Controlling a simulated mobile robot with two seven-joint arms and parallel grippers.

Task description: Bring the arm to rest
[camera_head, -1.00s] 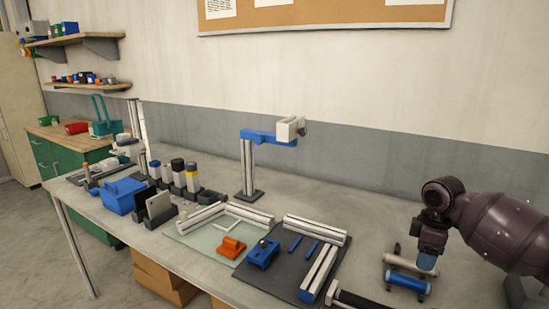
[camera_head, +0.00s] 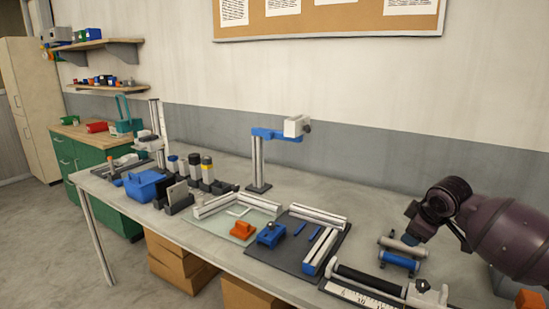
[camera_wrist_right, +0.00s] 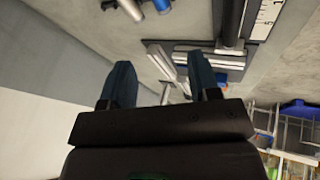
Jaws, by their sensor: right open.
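My right arm comes in from the right in the head view, a dark purple-brown arm. Its gripper (camera_head: 410,239) hangs over the right part of the workbench, beside the rollers, and its fingers are small and partly hidden there. In the right wrist view the two dark teal fingers (camera_wrist_right: 160,62) stand wide apart with nothing between them. A grey-white roller (camera_head: 402,246) and a blue roller (camera_head: 400,260) lie in a black holder close to the gripper. I cannot tell whether the gripper touches them. My left gripper is not in view.
A black-handled bar with a ruler (camera_head: 352,294) lies at the front edge. A dark mat (camera_head: 290,254) with white rails lies left of the rollers. A blue-armed stand (camera_head: 257,165) rises mid-bench. A blue bin (camera_head: 146,186) and bottles stand left. Behind the rollers the bench is bare.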

